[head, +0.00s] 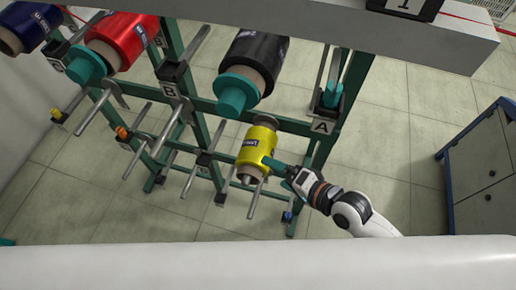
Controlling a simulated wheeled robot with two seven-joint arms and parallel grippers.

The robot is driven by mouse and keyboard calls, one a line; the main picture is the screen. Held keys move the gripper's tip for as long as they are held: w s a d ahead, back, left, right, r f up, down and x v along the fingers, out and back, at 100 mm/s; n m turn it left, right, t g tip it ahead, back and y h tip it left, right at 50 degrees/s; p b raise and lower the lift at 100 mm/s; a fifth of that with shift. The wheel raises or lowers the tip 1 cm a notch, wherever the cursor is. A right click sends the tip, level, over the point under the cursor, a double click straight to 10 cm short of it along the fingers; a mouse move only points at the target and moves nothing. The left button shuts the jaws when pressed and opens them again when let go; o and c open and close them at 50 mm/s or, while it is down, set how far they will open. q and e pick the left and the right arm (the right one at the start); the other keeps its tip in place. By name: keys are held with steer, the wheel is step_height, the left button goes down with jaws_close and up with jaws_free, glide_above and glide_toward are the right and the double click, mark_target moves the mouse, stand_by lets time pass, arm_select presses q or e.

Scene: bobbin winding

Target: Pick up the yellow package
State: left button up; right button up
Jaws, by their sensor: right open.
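The yellow package (255,144) is a yellow-wrapped bobbin with a dark label. It sits on a lower spindle of the green rack, in the middle of the head view, with its brown core showing at the lower end. My right gripper (269,162) reaches in from the right, and its teal fingers are at the package's lower right side. It is open; I cannot tell whether the fingers touch the package. Part of the far finger is hard to make out. My left gripper is not in view.
The green rack (325,147) holds a black bobbin (262,55) above the yellow one, and red (122,36) and blue bobbins at upper left. Bare metal spindles stick out below. A grey beam crosses the top. A grey cabinet (485,160) stands right, with open floor between.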

mark_target(266, 167)
steer(key=x, duration=0.5)
steer(key=shift+w+a, duration=0.15)
steer(key=shift+d+f+p+x, duration=0.15)
steer(key=shift+p+x, duration=0.2)
steer(key=shift+x, duration=0.95)
steer(key=shift+d+f+p+x, duration=0.15)
steer(key=shift+p+x, duration=0.15)
steer(key=shift+x, duration=1.05)
steer(key=shift+w+r, duration=0.1)
steer(key=shift+w, duration=0.05)
steer(key=c, duration=1)
steer(key=shift+r, duration=0.1)
steer(key=shift+c, duration=0.2)
